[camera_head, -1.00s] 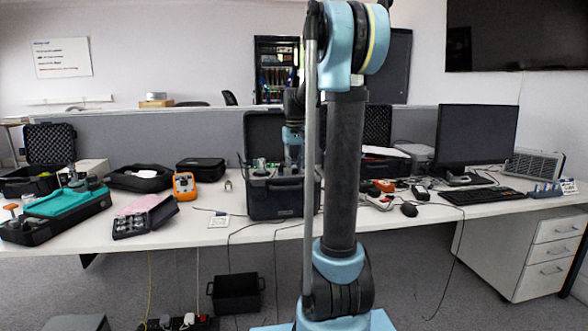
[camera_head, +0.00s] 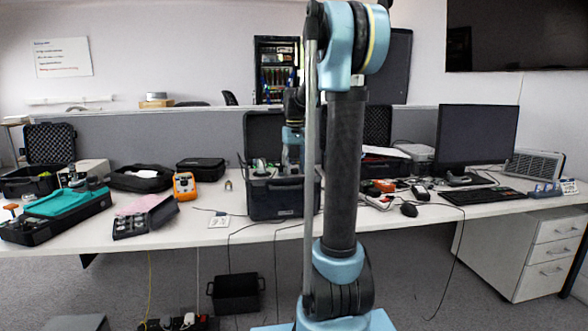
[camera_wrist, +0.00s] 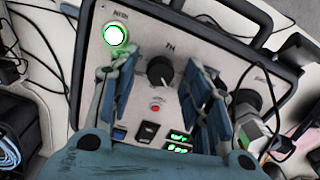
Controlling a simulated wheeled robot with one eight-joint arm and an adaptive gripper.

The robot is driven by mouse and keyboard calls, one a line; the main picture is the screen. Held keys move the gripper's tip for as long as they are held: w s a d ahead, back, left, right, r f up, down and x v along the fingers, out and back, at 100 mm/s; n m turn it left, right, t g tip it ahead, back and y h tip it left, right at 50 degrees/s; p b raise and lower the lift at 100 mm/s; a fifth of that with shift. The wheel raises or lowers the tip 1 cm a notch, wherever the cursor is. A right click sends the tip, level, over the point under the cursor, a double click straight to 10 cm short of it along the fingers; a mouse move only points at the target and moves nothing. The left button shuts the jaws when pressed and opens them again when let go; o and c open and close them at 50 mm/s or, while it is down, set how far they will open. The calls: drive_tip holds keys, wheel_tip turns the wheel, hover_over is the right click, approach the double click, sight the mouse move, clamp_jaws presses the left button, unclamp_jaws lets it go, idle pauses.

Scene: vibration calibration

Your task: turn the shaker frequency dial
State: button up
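The shaker unit is an open black case (camera_head: 275,200) on the desk. In the wrist view its pale panel (camera_wrist: 145,30) carries a black round dial (camera_wrist: 160,73) near the middle, with a small light mark on it. My gripper (camera_wrist: 158,68) is open, with one blue finger on each side of the dial. Gaps show between the dial and both fingers, so I see no contact. In the head view my gripper is low over the case, its fingertips mostly hidden.
The panel also has a lit green button (camera_wrist: 115,35), a small red button (camera_wrist: 155,107), a black switch (camera_wrist: 148,131) and green displays (camera_wrist: 178,140). A dark connector with cables (camera_wrist: 245,105) stands right of my fingers. An orange meter (camera_head: 184,186) sits left of the case.

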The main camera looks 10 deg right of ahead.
sight(294, 169)
wheel_tip(294, 169, up, 12)
idle(0.8)
drive_tip(key=shift+f, duration=0.1)
drive_tip(key=s+f+t, duration=0.1)
drive_tip(key=s+f, duration=0.5)
drive_tip(key=s, duration=0.4)
drive_tip(key=s+f, duration=0.5)
drive_tip(key=s, duration=0.5)
drive_tip(key=s+f+m+t, duration=0.1)
drive_tip(key=s+f, duration=1.3)
drive_tip(key=f, duration=0.4)
drive_tip(key=shift+s+m, duration=0.4)
